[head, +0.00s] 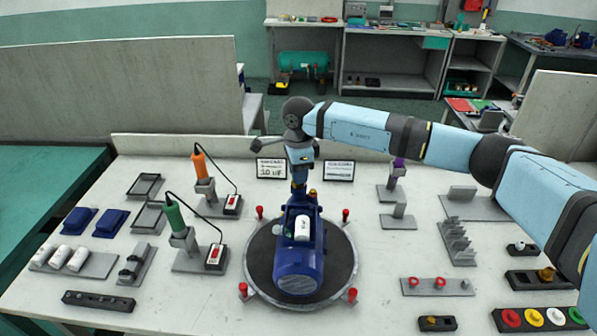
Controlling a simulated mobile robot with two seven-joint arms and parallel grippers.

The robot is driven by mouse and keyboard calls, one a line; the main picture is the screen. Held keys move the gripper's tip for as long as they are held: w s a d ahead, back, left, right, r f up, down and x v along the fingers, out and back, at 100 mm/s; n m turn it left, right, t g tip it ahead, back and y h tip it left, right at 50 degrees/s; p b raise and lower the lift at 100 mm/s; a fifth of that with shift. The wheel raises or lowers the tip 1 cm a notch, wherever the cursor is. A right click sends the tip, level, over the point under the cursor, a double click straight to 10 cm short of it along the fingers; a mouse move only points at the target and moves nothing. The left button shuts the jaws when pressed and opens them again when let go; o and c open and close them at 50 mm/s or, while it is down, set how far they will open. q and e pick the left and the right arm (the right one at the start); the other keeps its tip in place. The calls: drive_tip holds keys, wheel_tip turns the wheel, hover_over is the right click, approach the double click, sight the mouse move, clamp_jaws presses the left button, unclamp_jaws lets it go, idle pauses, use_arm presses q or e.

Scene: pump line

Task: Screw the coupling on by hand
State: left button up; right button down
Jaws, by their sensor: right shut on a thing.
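A blue pump with a motor body (299,262) lies on a round dark turntable (262,278) in the middle of the bench. A white cylinder (302,228) sits on top of it. My right gripper (299,188) points down at the far end of the pump, its arm reaching in from the right. It is shut on a small part there, which I take to be the coupling; the fingers and wrist mostly hide it. A small brass piece (312,193) shows just right of the fingers. I cannot tell how the coupling sits on its thread. My left gripper is out of view.
Red-topped clamps (346,215) stand around the turntable. An orange-handled driver (200,166) and a green-handled driver (176,214) stand in holders on the left. White cylinders (78,259) lie on a tray. Coloured rings (533,317) lie front right. Two sign cards (271,168) stand behind.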

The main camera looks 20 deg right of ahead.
drive_tip(key=m, duration=0.3)
drive_tip(key=shift+m, duration=0.3)
drive_tip(key=shift+m, duration=0.5)
drive_tip(key=shift+f+m+p, duration=0.1)
drive_tip(key=shift+m+p, duration=0.25)
drive_tip(key=shift+m, duration=0.75)
drive_tip(key=m, duration=0.3)
drive_tip(key=shift+p, duration=0.3)
